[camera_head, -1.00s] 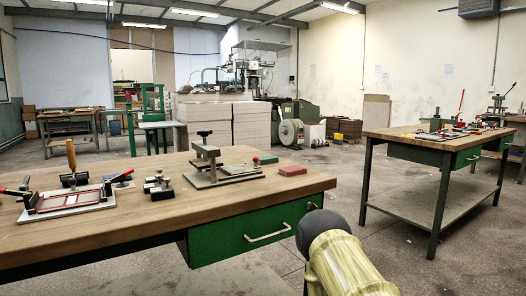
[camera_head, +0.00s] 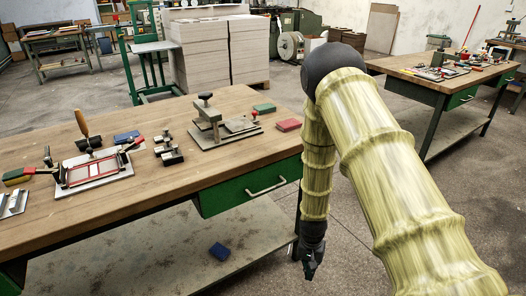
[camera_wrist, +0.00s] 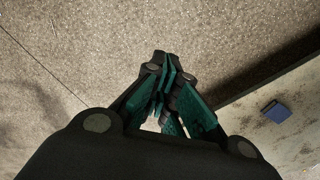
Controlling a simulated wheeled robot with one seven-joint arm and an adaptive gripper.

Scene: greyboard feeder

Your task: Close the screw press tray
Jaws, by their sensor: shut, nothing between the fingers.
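The screw press (camera_head: 207,118) stands on the wooden workbench near its right end, a metal frame with a dark knob on top. Its tray (camera_head: 238,125) is a flat plate that sticks out to the right of the frame. My gripper (camera_head: 309,273) hangs low, pointing down, to the right of the bench's front corner and below the bench top, well apart from the press. In the wrist view my gripper (camera_wrist: 165,75) has its fingers together with nothing between them, above the bare floor. The press is not in the wrist view.
Red (camera_head: 288,125) and green (camera_head: 264,108) blocks lie right of the press. A clamp frame (camera_head: 92,170) and small fixtures sit to its left. A green drawer (camera_head: 250,188) is under the bench top. A blue block (camera_head: 219,250) lies on the lower shelf. A second bench (camera_head: 440,75) stands at right.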

